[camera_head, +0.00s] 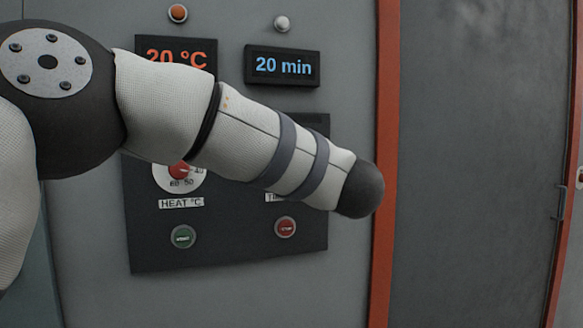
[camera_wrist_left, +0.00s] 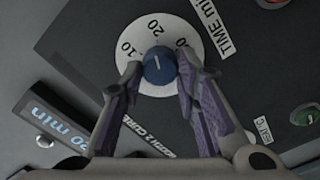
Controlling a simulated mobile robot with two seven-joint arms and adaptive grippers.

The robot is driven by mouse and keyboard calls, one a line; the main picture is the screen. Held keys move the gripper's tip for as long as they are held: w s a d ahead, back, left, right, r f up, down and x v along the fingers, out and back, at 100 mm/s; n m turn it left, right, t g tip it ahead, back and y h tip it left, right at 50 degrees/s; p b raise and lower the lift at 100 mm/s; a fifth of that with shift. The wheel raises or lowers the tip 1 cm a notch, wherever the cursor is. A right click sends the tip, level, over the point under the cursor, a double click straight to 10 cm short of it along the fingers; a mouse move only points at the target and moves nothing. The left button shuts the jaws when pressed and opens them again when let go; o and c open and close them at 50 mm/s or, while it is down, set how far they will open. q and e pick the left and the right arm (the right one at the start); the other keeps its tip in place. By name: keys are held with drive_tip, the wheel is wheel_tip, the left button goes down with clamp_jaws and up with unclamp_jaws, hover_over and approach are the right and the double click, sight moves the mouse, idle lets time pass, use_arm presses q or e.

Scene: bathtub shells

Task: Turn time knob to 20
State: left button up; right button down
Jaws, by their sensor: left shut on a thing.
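The blue time knob (camera_wrist_left: 158,64) sits on a round white dial (camera_wrist_left: 176,34) in the left wrist view, with 10 and 20 printed along its edge. The white line on the knob points up toward the numerals. My left gripper (camera_wrist_left: 160,73) has its purple fingers on either side of the knob and is shut on it. In the head view my left arm hides the knob, its dial and the gripper. The time display (camera_head: 283,66) reads 20 min. My right gripper is in neither view.
The dark panel (camera_head: 150,240) also carries the red heat knob (camera_head: 180,170), a green button (camera_head: 183,237) and a red button (camera_head: 285,227). The heat display (camera_head: 176,54) reads 20 °C. A red-orange frame (camera_head: 385,270) stands right of the panel.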

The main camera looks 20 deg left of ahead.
use_arm(q)
drive_tip(key=shift+m, duration=0.6)
drive_tip(key=o, duration=1.2)
drive_tip(key=shift+c, duration=0.2)
drive_tip(key=v, duration=1.2)
